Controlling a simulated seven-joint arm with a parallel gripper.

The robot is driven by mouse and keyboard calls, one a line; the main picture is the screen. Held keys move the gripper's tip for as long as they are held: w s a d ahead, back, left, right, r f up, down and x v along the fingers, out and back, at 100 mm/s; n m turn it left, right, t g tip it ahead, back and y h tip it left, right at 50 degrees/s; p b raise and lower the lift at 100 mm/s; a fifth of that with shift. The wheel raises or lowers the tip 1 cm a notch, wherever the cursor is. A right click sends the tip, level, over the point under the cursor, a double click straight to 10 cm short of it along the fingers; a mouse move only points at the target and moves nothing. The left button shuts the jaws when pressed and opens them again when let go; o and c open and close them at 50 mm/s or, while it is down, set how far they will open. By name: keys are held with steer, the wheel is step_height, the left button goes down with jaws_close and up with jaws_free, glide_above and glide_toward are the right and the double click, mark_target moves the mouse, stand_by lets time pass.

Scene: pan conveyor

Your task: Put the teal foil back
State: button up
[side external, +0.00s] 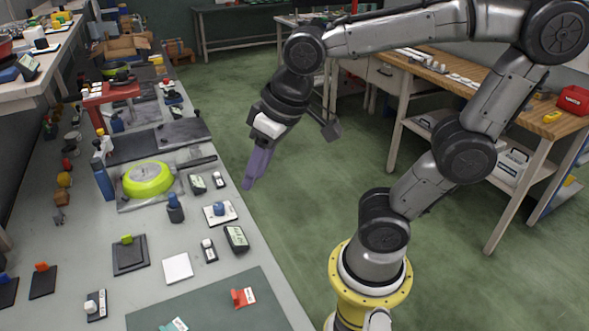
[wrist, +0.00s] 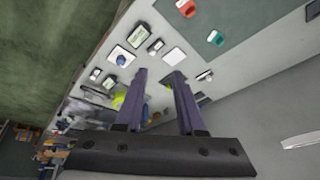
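A small teal piece with a white label, which I take for the teal foil (side external: 175,325), lies on the dark green mat (side external: 215,301) at the bottom edge of the side view, partly cut off. In the wrist view the teal piece (wrist: 215,38) lies on the mat, beyond my fingertips. My gripper (side external: 249,184) hangs in the air by the table's right edge, fingers pointing down, well apart from the teal piece. In the wrist view my gripper (wrist: 158,75) has its two purple fingers apart with nothing held between them.
A red piece with a white label (side external: 243,297) lies on the same mat. A white square (side external: 178,268), a black square tray (side external: 130,255) and several small labelled items stand behind the mat. A lime-green pan (side external: 147,178) lies farther back.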

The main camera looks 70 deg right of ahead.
steer(key=s+d+f+n+t, duration=0.1)
steer(key=s+d, duration=0.2)
steer(key=s, duration=0.2)
steer(key=shift+s+d+h, duration=0.15)
steer(key=shift+s+h, duration=0.15)
steer(key=shift+s, duration=0.1)
stand_by(0.8)
